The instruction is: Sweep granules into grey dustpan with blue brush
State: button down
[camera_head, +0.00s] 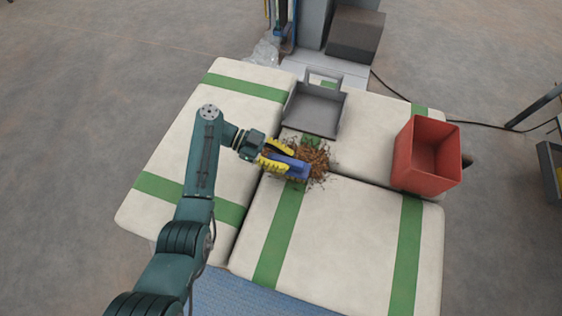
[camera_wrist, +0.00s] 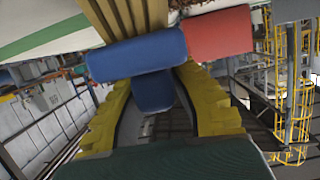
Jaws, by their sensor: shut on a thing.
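My gripper (camera_head: 275,160), with yellow fingers, is shut on the blue brush (camera_head: 290,167). In the wrist view the brush (camera_wrist: 138,56) lies across the yellow fingertips (camera_wrist: 160,100), with tan bristles at its top edge. The brush is at the near left part of a pile of brown granules (camera_head: 316,160) on the sacks. I cannot tell whether the bristles touch the sack. The grey dustpan (camera_head: 314,109) lies just beyond the pile, its handle pointing away from me. Part of the pile is hidden behind the brush and gripper.
White sacks with green stripes (camera_head: 335,235) form the surface. An open red bin (camera_head: 427,155) stands on the right, and it also shows in the wrist view (camera_wrist: 218,34). Grey machine parts (camera_head: 330,30) stand beyond the dustpan. The near sack top is clear.

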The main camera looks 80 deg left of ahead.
jog(key=w+a+b, duration=0.2)
jog(key=a+b, duration=0.1)
jog(key=b, duration=0.1)
jog(key=w+a+b, duration=0.2)
jog(key=a+b, duration=0.1)
jog(key=b, duration=0.2)
jog(key=w+a+b, duration=0.2)
jog(key=a+b, duration=0.2)
jog(key=shift+w+f, duration=0.3)
jog(key=shift+w, duration=0.1)
jog(key=shift+w+a+r+p, duration=0.1)
jog(key=shift+a+r+p, duration=0.05)
jog(key=shift+r+p, duration=2.45)
